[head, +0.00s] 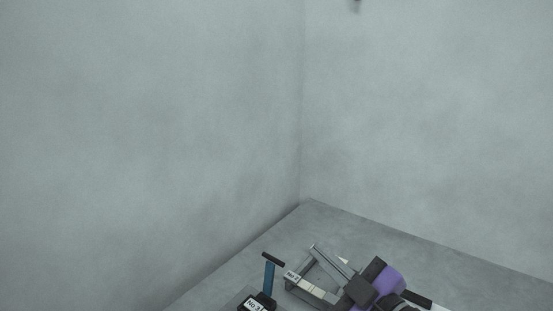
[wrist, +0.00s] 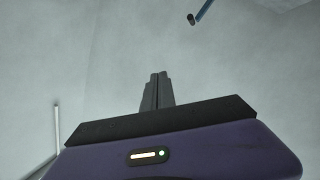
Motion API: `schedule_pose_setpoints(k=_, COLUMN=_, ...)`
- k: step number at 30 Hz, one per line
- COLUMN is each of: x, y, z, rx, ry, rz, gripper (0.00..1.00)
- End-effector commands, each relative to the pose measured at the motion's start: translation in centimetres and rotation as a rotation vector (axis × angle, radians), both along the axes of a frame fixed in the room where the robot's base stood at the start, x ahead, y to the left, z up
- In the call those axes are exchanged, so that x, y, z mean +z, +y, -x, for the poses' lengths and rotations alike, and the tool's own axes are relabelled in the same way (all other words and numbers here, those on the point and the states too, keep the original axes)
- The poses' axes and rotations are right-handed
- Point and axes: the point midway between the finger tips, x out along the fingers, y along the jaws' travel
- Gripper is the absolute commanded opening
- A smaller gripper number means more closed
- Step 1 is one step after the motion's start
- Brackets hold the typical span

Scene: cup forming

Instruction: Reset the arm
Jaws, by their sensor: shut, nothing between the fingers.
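My gripper (wrist: 158,78) shows in the wrist view. Its two dark fingers lie side by side, shut and empty, pointing up the picture at a plain grey surface. The dark palm and purple wrist housing fill the bottom, with a small lit indicator. In the head view, a purple and dark part at the lower right looks like my wrist; the fingers cannot be made out there.
In the head view, a grey frame labelled No 2 (head: 312,288) stands beside my wrist, partly hidden. A blue post with a dark crossbar (head: 269,275) stands left of it, above a No 3 label (head: 254,306). Grey walls meet behind. The upper space looks clear.

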Motion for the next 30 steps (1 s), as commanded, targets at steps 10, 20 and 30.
schedule_pose_setpoints(k=10, x=-3.5, y=-6.4, z=4.1, rx=-0.277, ry=0.057, rz=-0.373, gripper=0.0)
schedule_pose_setpoints(k=20, x=-8.4, y=-10.7, z=14.3, rx=-0.451, ry=0.086, rz=-0.609, gripper=0.0)
schedule_pose_setpoints(k=30, x=-10.9, y=-11.8, z=26.1, rx=-0.52, ry=0.154, rz=-0.678, gripper=0.0)
